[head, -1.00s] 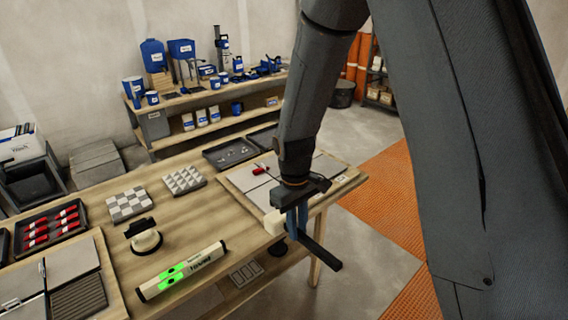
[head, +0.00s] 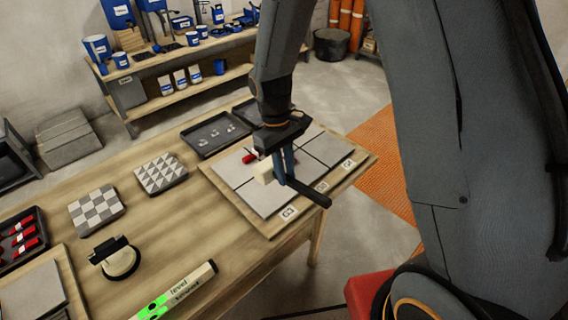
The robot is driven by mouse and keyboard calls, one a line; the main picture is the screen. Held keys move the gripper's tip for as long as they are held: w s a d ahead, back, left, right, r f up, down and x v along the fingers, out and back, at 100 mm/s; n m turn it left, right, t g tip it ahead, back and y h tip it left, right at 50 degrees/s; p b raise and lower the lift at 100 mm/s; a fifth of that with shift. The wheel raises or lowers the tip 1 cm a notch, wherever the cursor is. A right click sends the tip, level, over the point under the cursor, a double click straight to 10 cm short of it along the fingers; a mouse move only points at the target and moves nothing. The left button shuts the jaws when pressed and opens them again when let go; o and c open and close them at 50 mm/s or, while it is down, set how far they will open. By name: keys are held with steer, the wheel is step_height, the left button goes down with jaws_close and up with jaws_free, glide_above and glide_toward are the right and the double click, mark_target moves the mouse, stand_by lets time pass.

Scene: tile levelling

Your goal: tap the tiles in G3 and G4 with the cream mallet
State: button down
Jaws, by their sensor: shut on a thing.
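My gripper (head: 284,163) is shut on the cream mallet. The cream mallet's pale head (head: 263,173) is to the left of the fingers and its dark handle (head: 312,196) sticks out to the lower right. The mallet is over the tiled board (head: 271,232); I cannot tell whether it touches a tile. Grey tiles lie on the board, including a near tile (head: 265,198) and a right-hand tile (head: 325,149). Small white labels (head: 288,212) line the board's front edge, but are too small to read surely. My gripper and the mallet hide some of the tiles.
A red piece (head: 250,158) lies on the tiles beside my gripper. A dark tray (head: 215,132) stands behind the board. Two patterned tile samples (head: 161,174), a suction cup tool (head: 118,258) and a level (head: 178,297) are to the left. Bare wood lies between them and the board.

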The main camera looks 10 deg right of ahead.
step_height(320, 180, down, 8)
steer(key=b, duration=0.6)
steer(key=shift+f, duration=0.15)
step_height(320, 180, up, 5)
steer(key=p, duration=0.3)
steer(key=shift+s+f+p, duration=0.1)
steer(key=shift+p, duration=0.25)
steer(key=shift+f, duration=0.1)
step_height(320, 180, down, 6)
steer(key=b, duration=0.3)
steer(key=shift+r, duration=0.2)
step_height(320, 180, up, 6)
steer(key=p, duration=0.4)
steer(key=shift+f, duration=0.1)
steer(key=shift+a, duration=0.1)
